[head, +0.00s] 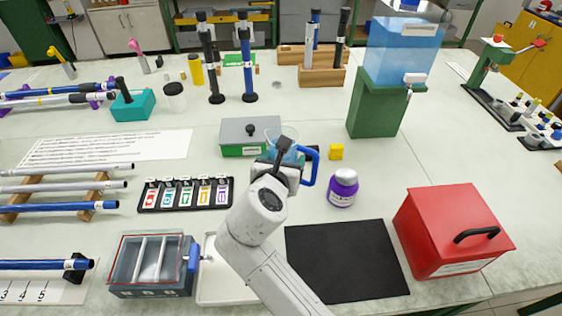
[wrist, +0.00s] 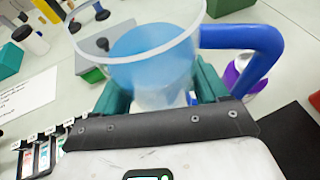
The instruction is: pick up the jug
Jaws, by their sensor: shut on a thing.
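The jug (head: 290,134) is a clear vessel with a blue handle, partly hidden behind my gripper (head: 277,165) in the head view. In the wrist view the jug (wrist: 150,60) fills the top middle, upright or nearly so, with blue liquid inside. Its handle points right. My gripper (wrist: 160,95) has one green finger on each side of the jug's body and is shut on it. The jug's base is hidden, so I cannot tell whether it touches the table.
A grey-lidded green box (head: 249,128) stands just behind left of the jug. A green stand with a water tank (head: 403,50) is behind right. A black mat (head: 345,262) lies bare in front.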

